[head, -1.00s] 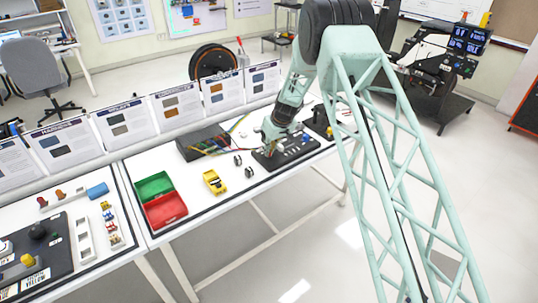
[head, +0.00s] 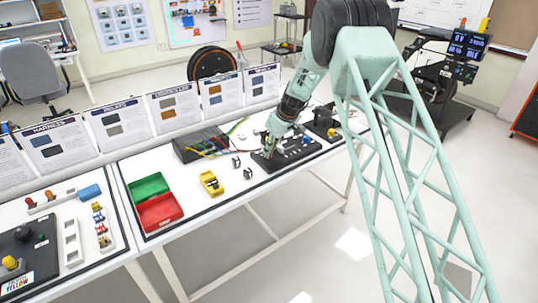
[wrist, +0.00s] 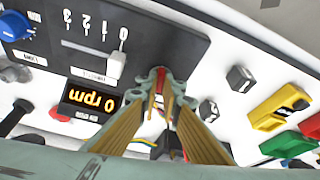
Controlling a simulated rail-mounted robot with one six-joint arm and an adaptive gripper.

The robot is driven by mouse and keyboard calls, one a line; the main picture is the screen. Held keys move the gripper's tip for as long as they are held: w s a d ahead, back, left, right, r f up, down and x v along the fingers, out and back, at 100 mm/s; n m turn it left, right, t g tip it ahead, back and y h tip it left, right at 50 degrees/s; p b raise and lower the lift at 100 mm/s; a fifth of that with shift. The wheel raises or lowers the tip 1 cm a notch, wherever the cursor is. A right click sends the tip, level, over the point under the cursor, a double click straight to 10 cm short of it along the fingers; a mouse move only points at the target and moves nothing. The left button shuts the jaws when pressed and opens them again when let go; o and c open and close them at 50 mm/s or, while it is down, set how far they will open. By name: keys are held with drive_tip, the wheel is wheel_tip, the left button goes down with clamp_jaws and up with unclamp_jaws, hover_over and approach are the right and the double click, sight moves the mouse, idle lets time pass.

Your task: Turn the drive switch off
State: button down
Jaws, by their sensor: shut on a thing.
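The black control panel (head: 308,148) lies on the bench in the head view. In the wrist view, the panel (wrist: 170,38) shows a slide lever (wrist: 116,66) at the 0 end of its 0-to-3 scale and a display (wrist: 88,103) reading 0 rpm. My gripper (head: 270,152) reaches down to the panel's left end. In the wrist view my gripper's fingertips (wrist: 158,78) are together beside the display, with a small red piece between them, which I take to be the drive switch. The fingers hide most of it, and its position cannot be read.
A blue knob (wrist: 12,25) and a red button (wrist: 60,113) sit on the panel side. Two small dark blocks, a yellow part (head: 211,183), a green bin (head: 150,187) and a red bin (head: 160,211) stand left of the panel. A dark box with wires (head: 200,144) is behind.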

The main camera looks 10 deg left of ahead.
drive_tip(key=shift+w+n+b, duration=0.1)
drive_tip(key=shift+n+b, duration=0.8)
drive_tip(key=shift+b, duration=0.2)
drive_tip(key=shift+n+g+y+b, duration=0.3)
drive_tip(key=shift+n+g+b, duration=0.1)
drive_tip(key=shift+n+b, duration=0.1)
drive_tip(key=shift+n, duration=0.4)
drive_tip(key=c, duration=2.8)
unclamp_jaws()
drive_tip(key=shift+r, duration=0.1)
drive_tip(key=shift+w+v, duration=0.2)
drive_tip(key=shift+v, duration=5.7)
drive_tip(key=shift+d+r, duration=0.1)
